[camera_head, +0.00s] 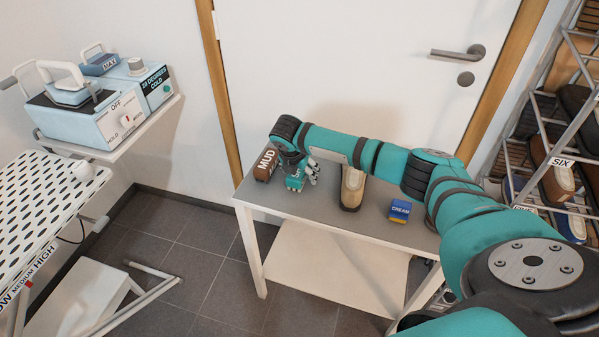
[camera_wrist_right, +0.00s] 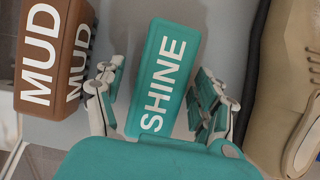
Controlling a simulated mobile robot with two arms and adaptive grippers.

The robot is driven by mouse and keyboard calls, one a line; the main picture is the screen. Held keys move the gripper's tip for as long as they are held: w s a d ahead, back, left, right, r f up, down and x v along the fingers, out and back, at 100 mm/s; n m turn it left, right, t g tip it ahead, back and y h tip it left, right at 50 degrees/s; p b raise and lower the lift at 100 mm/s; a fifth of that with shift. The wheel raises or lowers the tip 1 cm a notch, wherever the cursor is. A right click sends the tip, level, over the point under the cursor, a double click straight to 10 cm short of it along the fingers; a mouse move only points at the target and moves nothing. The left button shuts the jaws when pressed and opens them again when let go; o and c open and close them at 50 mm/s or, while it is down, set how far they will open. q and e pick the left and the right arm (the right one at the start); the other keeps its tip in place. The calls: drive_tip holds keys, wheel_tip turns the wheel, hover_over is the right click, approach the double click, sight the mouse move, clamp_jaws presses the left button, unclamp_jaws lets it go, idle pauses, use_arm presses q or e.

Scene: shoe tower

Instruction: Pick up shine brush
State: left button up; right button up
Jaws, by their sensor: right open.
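The shine brush (camera_wrist_right: 165,75) is a teal block with white SHINE lettering. It lies on the small grey-topped table (camera_head: 240,199), between the fingers of my right gripper (camera_wrist_right: 157,95) in the right wrist view. The gripper is open, one finger on each side of the brush, with gaps visible on both sides. In the head view, my right gripper (camera_head: 303,178) is low over the table's left part and partly covers the brush. My left gripper is not in view.
The brown mud brush (camera_head: 265,165) is close on the left of the gripper. A tan shoe (camera_head: 352,188) stands to its right, then a blue and yellow cream box (camera_head: 400,210). A shoe rack (camera_head: 560,160) stands at the far right.

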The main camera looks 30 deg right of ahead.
drive_tip(key=shift+f, duration=0.1)
idle(0.3)
drive_tip(key=c, duration=1.3)
drive_tip(key=shift+c, duration=0.2)
drive_tip(key=shift+b, duration=0.5)
wheel_tip(320, 180, up, 4)
drive_tip(key=shift+f, duration=0.1)
drive_tip(key=s+a+r+p, duration=0.1)
drive_tip(key=s+a, duration=0.9)
drive_tip(key=s, duration=0.2)
drive_tip(key=shift+s+a+r, duration=0.15)
drive_tip(key=shift+r, duration=0.25)
